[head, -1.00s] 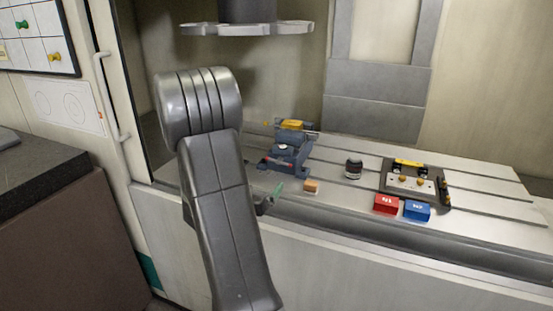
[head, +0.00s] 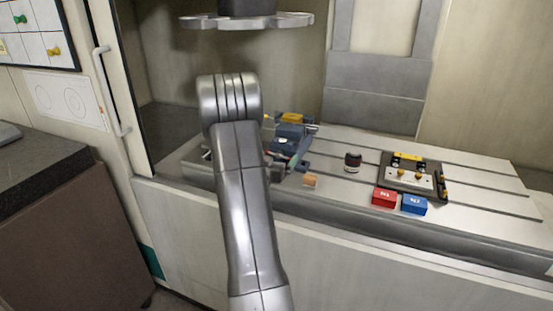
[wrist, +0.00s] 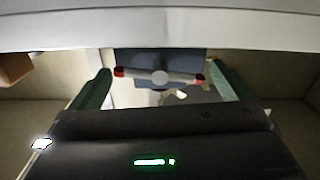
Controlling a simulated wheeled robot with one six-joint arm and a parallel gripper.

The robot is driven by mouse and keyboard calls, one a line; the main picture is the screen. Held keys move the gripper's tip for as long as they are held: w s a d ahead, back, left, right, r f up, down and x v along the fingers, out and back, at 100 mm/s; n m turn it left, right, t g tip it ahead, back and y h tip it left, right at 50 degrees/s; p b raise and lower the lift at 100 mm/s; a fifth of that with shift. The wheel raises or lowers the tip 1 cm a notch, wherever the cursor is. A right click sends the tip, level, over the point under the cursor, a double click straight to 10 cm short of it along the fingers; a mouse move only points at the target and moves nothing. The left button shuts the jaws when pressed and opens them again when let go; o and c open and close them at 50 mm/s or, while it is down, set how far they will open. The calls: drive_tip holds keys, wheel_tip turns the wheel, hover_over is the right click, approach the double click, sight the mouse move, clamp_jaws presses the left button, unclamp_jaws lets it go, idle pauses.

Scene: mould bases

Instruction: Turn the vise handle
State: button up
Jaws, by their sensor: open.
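The blue vise (head: 290,133) stands on the slotted machine table, partly hidden behind my arm. In the wrist view, its handle (wrist: 183,78) is a grey crossbar with red ends and a round hub. The blue vise body (wrist: 160,57) shows behind it. My gripper (wrist: 160,70) is open, with one green finger to the left and one to the right of the handle. Both fingers look apart from the bar; whether either touches it is hard to tell. In the head view, my gripper is mostly hidden at the front of the vise.
A dark jar (head: 353,162), a red block (head: 384,197), a blue block (head: 415,204) and a dark fixture plate (head: 428,167) stand farther right. A tool disc (head: 246,21) hangs above.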

drive_tip(key=c, duration=0.9)
drive_tip(key=shift+f+b, duration=0.15)
drive_tip(key=shift+b, duration=0.25)
drive_tip(key=shift+m+b, duration=0.8)
drive_tip(key=shift+b, duration=0.05)
drive_tip(key=o, duration=0.9)
drive_tip(key=b+v, duration=0.1)
drive_tip(key=v, duration=1.3)
drive_tip(key=shift+b, duration=0.4)
